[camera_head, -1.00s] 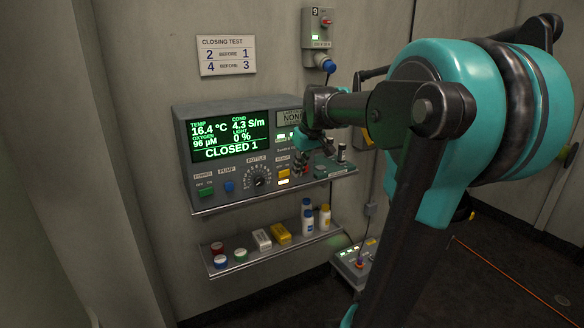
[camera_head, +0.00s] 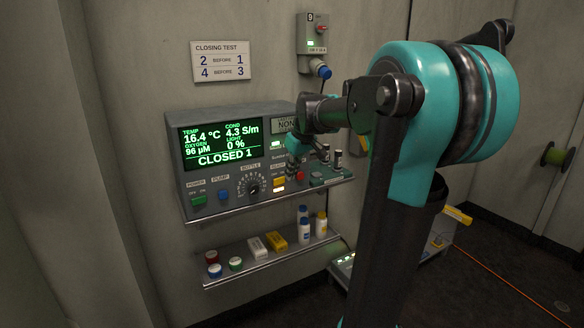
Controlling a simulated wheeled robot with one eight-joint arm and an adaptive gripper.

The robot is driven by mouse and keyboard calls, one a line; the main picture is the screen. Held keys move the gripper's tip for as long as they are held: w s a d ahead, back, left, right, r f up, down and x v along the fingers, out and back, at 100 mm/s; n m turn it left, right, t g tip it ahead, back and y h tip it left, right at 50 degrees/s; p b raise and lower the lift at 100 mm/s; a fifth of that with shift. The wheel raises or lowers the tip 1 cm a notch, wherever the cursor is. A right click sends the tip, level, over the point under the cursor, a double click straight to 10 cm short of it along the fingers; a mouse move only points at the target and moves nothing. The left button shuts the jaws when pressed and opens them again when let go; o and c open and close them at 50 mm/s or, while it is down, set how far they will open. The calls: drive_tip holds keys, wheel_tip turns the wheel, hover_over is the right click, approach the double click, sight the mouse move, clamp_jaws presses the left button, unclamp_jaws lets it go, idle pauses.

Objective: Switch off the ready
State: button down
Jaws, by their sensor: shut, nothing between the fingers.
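The grey control console (camera_head: 186,165) stands on a wall shelf, and its green screen (camera_head: 222,144) reads "CLOSED 1". On its front, right of the round bottle dial (camera_head: 253,184), is a small yellow switch (camera_head: 279,184) under a label that seems to read "READY". The switch's lower part looks pale or lit; its exact setting is too small to tell. My gripper (camera_head: 291,176) is shut and empty, pointing down just right of the yellow switch. Whether it touches the console is unclear. My wrist covers part of the console's right side.
A red button (camera_head: 300,176) is close to my fingers. Small bottles (camera_head: 304,229) and boxes stand on the lower shelf (camera_head: 262,262).

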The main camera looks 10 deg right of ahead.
sight(280, 179)
drive_tip(key=w+f, duration=0.1)
drive_tip(key=w+a+f, duration=0.1)
drive_tip(key=w+f, duration=0.1)
drive_tip(key=w+a+f, duration=0.1)
drive_tip(key=f, duration=0.1)
drive_tip(key=shift+w+a, duration=0.15)
drive_tip(key=shift+w, duration=0.15)
drive_tip(key=shift+w+a, duration=0.2)
drive_tip(key=shift+w, duration=0.15)
drive_tip(key=shift+w, duration=0.1)
